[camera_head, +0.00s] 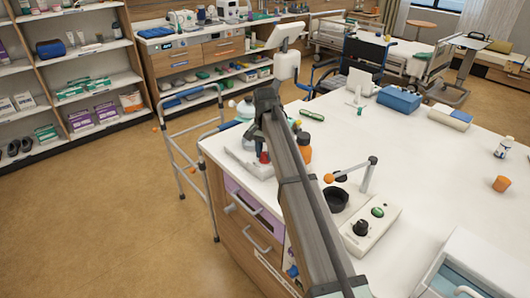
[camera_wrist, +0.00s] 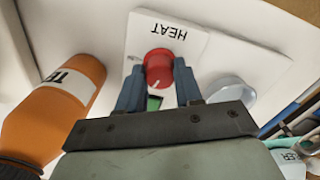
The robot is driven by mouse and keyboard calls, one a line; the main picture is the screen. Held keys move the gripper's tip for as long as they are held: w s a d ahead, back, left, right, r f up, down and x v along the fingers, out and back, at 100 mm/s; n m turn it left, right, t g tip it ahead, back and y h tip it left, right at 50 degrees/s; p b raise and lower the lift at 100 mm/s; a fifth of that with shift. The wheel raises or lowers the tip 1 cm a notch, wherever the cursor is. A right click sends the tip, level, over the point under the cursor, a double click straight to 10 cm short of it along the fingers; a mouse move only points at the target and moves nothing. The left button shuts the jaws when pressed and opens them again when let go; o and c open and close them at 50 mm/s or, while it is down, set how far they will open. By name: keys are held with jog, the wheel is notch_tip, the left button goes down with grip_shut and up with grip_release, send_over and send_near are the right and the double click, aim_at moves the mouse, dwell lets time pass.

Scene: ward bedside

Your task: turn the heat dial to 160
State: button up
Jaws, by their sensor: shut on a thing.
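The red heat dial (camera_wrist: 158,66) sits on a white plate (camera_wrist: 190,42) marked HEAT, which reads upside down in the wrist view. My gripper (camera_wrist: 159,74) has one blue-grey finger on each side of the dial and is shut on it. A pale mark on the dial points toward the bottom of the wrist view. No scale numbers are legible. A small green patch (camera_wrist: 153,103) shows below the dial, partly hidden by my gripper.
An orange bottle (camera_wrist: 58,108) stands close at the left in the wrist view. A round pale disc (camera_wrist: 232,94) lies to the right of the dial. In the head view, a control box (camera_head: 370,228) with a black knob stands to the right on the white counter (camera_head: 440,165).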

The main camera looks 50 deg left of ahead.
aim_at(265, 153)
jog(key=shift+m, duration=0.8)
jog(key=o, duration=1)
jog(key=shift+o, duration=0.2)
notch_tip(265, 153, up, 14)
jog(key=shift+f, duration=0.1)
dwell(0.4)
